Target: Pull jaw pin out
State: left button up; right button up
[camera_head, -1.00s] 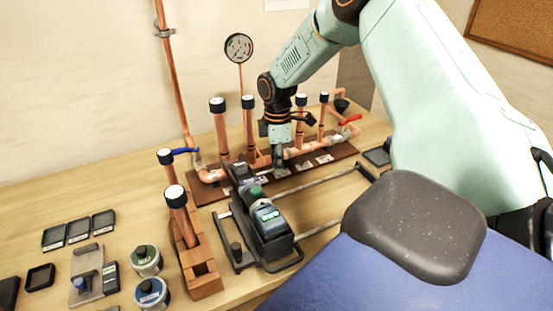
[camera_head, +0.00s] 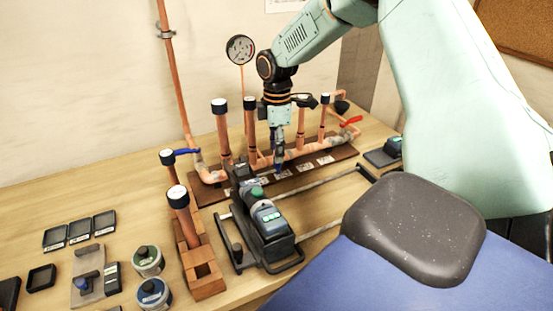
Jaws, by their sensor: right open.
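The black press tool (camera_head: 268,228) with a green button and a lit screen lies on a rail stand on the bench, its head (camera_head: 240,174) toward the copper manifold (camera_head: 300,150). I cannot make out the jaw pin for certain; the head is small and dark. My right gripper (camera_head: 279,168) points down behind and to the right of the head, over the manifold board. It is open, seen nearly edge-on, with a blue patch at its fingers that I cannot identify. My left gripper is not in view.
Upright copper pipes with dark caps (camera_head: 220,104) stand close around the gripper, and a gauge (camera_head: 240,49) rises behind. Capped pipes on a wooden block (camera_head: 204,284) stand left of the tool. Tins (camera_head: 148,260) and trays (camera_head: 79,232) lie at left. A black device (camera_head: 385,152) sits at right.

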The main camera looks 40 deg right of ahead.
notch_tip(320, 180, up, 6)
jog(key=shift+s+d+f, duration=0.1)
jog(key=shift+r, duration=0.45)
dwell(0.4)
